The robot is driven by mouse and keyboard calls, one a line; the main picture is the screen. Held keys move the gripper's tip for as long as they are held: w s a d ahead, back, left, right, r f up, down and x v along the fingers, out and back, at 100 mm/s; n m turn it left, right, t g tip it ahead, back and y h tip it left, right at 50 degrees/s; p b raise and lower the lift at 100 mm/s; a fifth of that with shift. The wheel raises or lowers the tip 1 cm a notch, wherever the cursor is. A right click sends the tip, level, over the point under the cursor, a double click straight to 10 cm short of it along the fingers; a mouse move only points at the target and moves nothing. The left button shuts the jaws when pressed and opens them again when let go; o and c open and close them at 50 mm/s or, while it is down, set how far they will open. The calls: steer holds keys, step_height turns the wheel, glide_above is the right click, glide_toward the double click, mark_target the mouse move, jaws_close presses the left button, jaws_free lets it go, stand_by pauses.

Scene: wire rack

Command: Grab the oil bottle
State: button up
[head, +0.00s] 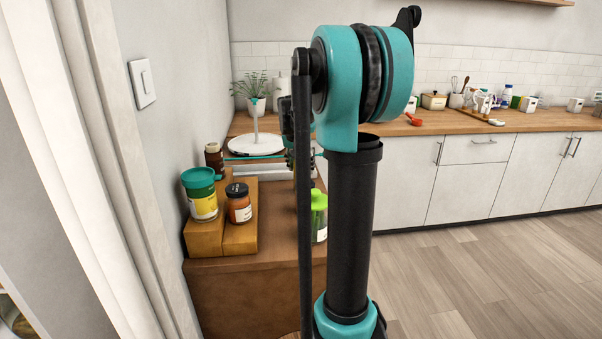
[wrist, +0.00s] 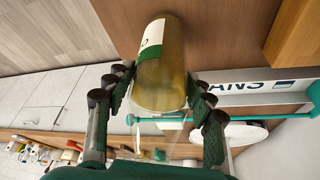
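The oil bottle (wrist: 160,75), yellow-green with a white and green label, lies between my gripper's two fingers in the wrist view. A lime-topped bottle with a white label (head: 319,215), apparently the same one, stands near the front of the brown cabinet in the head view, partly hidden by my arm. My gripper (wrist: 160,80) has its fingers spread, one on each side of the bottle's near end. A gap shows by the left finger; the right finger is very close, and contact there is unclear. In the head view my arm mostly hides the gripper.
A green-lidded jar (head: 201,196) and a dark-lidded jar (head: 239,205) stand on wooden blocks left of the bottle. A brown bottle (head: 213,158), a white round plate (head: 256,146) and a potted plant (head: 251,88) are farther back. A wall borders the left.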

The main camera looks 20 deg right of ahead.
jaws_close()
steer(key=shift+r, duration=0.1)
